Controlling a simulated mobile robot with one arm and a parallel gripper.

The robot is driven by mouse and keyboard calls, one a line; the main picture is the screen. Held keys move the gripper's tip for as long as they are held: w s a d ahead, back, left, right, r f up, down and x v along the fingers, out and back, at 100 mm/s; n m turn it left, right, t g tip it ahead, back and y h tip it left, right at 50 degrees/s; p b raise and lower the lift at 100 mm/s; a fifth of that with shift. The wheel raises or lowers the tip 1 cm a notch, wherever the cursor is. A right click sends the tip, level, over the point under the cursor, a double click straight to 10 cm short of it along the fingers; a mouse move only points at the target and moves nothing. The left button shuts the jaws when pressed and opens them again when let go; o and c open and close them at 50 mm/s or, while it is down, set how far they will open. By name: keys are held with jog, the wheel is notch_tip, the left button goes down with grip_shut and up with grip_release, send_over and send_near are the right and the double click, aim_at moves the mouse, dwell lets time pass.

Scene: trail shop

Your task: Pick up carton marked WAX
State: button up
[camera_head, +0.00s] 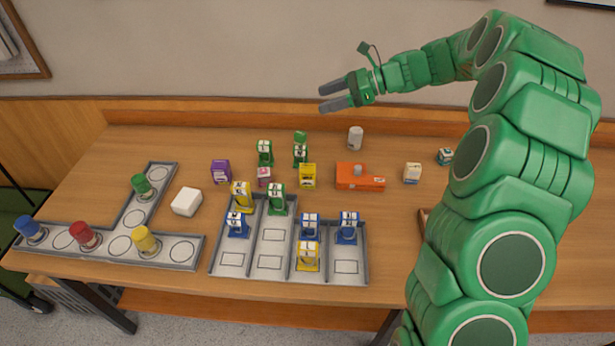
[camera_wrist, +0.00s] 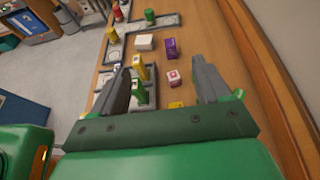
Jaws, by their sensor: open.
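Several small cartons stand on the wooden table (camera_head: 85,190), and their lettering is too small to read, so I cannot tell which is marked WAX. They include a purple carton (camera_head: 220,171), a small pink carton (camera_head: 264,176), a yellow carton (camera_head: 307,176), a cream carton (camera_head: 412,173) and a green-and-white carton (camera_head: 445,156). The wrist view shows the purple carton (camera_wrist: 170,48) and pink carton (camera_wrist: 174,79) between and beyond the fingers. My gripper (camera_head: 322,97) is open and empty, high above the back of the table, pointing left; its fingers also show in the wrist view (camera_wrist: 167,62).
A grey compartment tray (camera_head: 214,262) holds blue, yellow and green pieces. A T-shaped tray (camera_head: 190,262) bears coloured cylinders. A white block (camera_head: 186,202), orange device (camera_head: 360,179) and white canister (camera_head: 355,138) stand nearby. The wall (camera_head: 200,50) is close behind.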

send_near(309, 168)
jog(key=x, duration=0.4)
jog(key=shift+s+a+f, duration=0.15)
jog(key=shift+s+f, duration=0.05)
jog(key=shift+s, duration=0.2)
jog(key=shift+x, duration=0.95)
jog(key=shift+w+x, duration=0.2)
jog(key=shift+x, duration=1.3)
jog(key=shift+w+x, duration=0.2)
jog(key=shift+x, duration=1.3)
jog(key=shift+c, duration=0.4)
jog(key=c, duration=1)
jog(key=shift+r, duration=0.1)
jog(key=shift+c, duration=0.2)
